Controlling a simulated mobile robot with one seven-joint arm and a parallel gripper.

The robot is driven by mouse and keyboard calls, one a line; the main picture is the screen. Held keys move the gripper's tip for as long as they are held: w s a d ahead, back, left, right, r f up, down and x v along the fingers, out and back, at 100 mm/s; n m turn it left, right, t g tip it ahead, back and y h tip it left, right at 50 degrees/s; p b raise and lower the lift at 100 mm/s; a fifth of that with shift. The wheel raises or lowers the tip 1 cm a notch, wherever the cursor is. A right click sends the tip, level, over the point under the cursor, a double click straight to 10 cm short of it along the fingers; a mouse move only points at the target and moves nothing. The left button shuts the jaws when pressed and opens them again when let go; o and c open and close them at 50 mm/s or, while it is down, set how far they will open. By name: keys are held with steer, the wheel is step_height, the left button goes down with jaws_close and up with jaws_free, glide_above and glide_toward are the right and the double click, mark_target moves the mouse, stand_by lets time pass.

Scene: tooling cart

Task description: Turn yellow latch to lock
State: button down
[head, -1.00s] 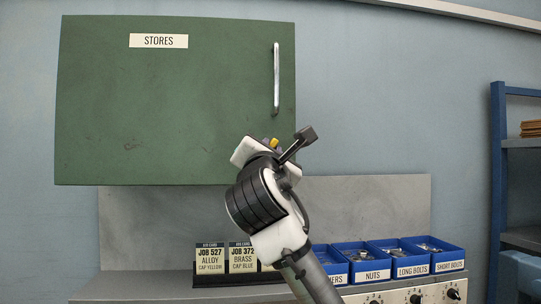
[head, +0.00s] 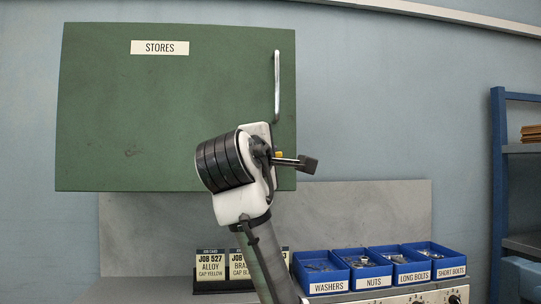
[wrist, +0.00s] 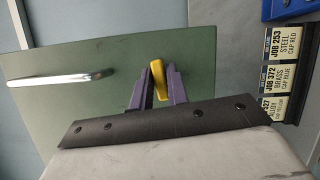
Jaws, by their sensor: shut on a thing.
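The yellow latch (wrist: 158,80) is on the green cabinet door, near the edge below the handle. In the wrist view it stands between the two purple fingers of my gripper (wrist: 158,92), which are shut on it. There its long side runs roughly crosswise to the door handle (wrist: 85,79). In the head view only a small yellow bit of the latch (head: 279,154) shows beside my wrist, and my fingers are mostly hidden there. The cabinet door (head: 160,110), labelled STORES, looks shut.
A metal handle (head: 277,85) stands out from the door above my wrist. Below are job cards (head: 210,266) and blue bins of washers, nuts and bolts (head: 372,270) on the cart top. A blue shelf rack (head: 497,200) stands at the right. The wall between is clear.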

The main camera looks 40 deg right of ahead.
steer(key=shift+m, duration=0.6)
steer(key=c, duration=1.4)
jaws_free()
steer(key=shift+c, duration=0.2)
steer(key=shift+s+a, duration=0.1)
steer(key=b+v, duration=1)
steer(key=v, duration=0.3)
steer(key=shift+s+a+r, duration=0.15)
steer(key=shift+a+r, duration=0.05)
steer(key=shift+r, duration=0.15)
